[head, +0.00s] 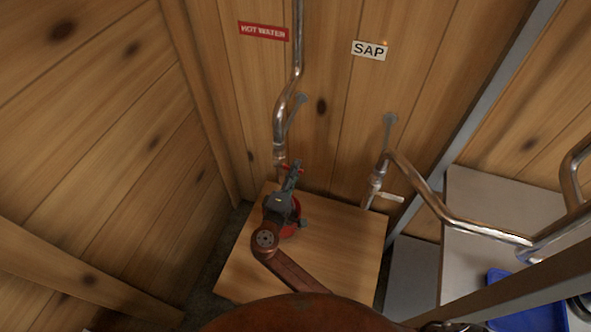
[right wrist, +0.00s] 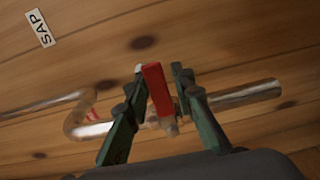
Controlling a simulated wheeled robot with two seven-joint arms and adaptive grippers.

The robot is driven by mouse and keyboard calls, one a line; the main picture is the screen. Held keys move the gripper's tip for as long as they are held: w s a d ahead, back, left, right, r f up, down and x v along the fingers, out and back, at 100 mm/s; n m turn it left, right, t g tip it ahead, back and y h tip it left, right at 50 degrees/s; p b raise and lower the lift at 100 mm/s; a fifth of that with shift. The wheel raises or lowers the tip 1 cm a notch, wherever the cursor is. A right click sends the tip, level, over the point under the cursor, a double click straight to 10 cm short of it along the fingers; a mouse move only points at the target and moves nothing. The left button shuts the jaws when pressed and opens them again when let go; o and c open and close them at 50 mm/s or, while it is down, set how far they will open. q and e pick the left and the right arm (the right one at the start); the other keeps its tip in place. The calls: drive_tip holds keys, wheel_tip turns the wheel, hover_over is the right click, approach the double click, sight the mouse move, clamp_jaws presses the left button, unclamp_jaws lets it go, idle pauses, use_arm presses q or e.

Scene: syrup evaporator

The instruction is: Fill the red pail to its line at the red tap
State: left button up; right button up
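The red tap's red lever (right wrist: 157,88) stands between the two dark fingers of my right gripper (right wrist: 160,75) in the right wrist view. The fingers are close on both sides of it; a thin gap seems to show on the right, and I cannot tell whether they press on it. In the head view my right gripper (head: 292,172) is at the lower end of the pipe under the red HOT WATER sign (head: 263,31). Red parts of what looks like the pail (head: 291,229) show beneath the gripper, which hides most of it; its line and water level are hidden. My left gripper is not seen.
A wooden stand (head: 340,245) is below the pipes, its right part bare. A second pipe (head: 375,182) comes down under the SAP sign (head: 369,50), right of my gripper. Plank walls close in left and behind. A blue tray (head: 500,290) is at lower right.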

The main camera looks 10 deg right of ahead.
drive_tip(key=shift+o, duration=1.2)
drive_tip(key=v, duration=0.7)
drive_tip(key=shift+s, duration=0.2)
drive_tip(key=shift+a, duration=0.1)
